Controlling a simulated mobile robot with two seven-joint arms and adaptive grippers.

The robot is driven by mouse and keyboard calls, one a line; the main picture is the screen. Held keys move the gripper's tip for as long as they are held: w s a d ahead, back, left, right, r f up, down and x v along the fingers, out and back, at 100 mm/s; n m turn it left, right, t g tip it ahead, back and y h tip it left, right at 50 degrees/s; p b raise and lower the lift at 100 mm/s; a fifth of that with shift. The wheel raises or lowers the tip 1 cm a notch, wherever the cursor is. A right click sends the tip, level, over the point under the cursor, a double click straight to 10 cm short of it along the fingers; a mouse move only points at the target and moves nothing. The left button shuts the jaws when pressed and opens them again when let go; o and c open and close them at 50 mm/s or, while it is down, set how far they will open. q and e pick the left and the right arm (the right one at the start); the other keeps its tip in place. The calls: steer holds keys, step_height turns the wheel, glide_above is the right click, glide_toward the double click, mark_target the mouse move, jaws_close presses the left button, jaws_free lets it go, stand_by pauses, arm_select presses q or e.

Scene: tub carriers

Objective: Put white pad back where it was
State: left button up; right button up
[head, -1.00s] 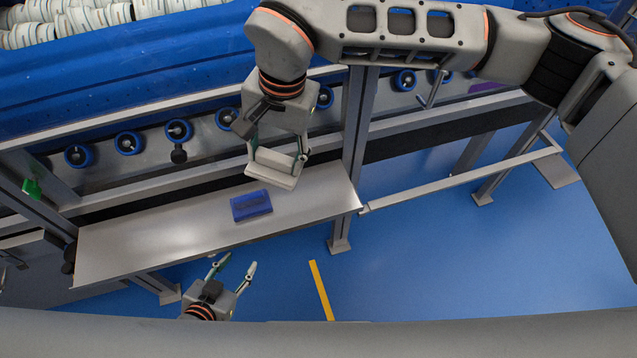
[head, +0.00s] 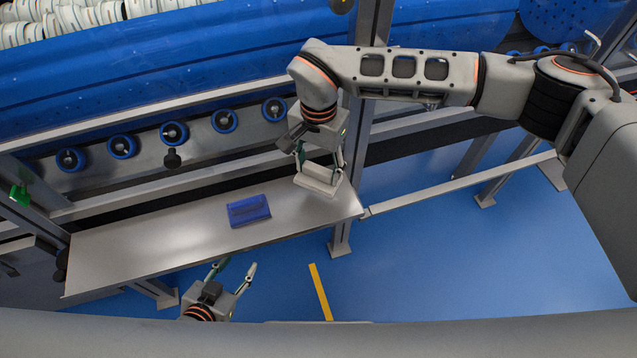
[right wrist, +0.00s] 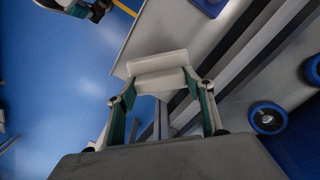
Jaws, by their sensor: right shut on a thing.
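The white pad (head: 317,181) is held in my right gripper (head: 321,172), over the right end of the metal shelf (head: 150,240). In the right wrist view the white pad (right wrist: 158,75) sits between the two fingers of my right gripper (right wrist: 160,88), which is shut on it. I cannot tell whether the pad touches the shelf. My left gripper (head: 236,273) is open and empty, low in front of the shelf's front edge.
A blue block (head: 249,211) lies on the shelf, left of the pad. A metal post (head: 350,160) stands just behind the shelf's right end. Blue rollers (head: 174,133) line the rail above. A blue tub (head: 170,70) with white items is behind. The shelf's left part is clear.

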mark_target(319, 185)
step_height(319, 185, down, 7)
steer(key=shift+r, duration=0.1)
stand_by(0.4)
steer(key=o, duration=1.1)
steer(key=shift+o, duration=0.2)
step_height(319, 185, up, 12)
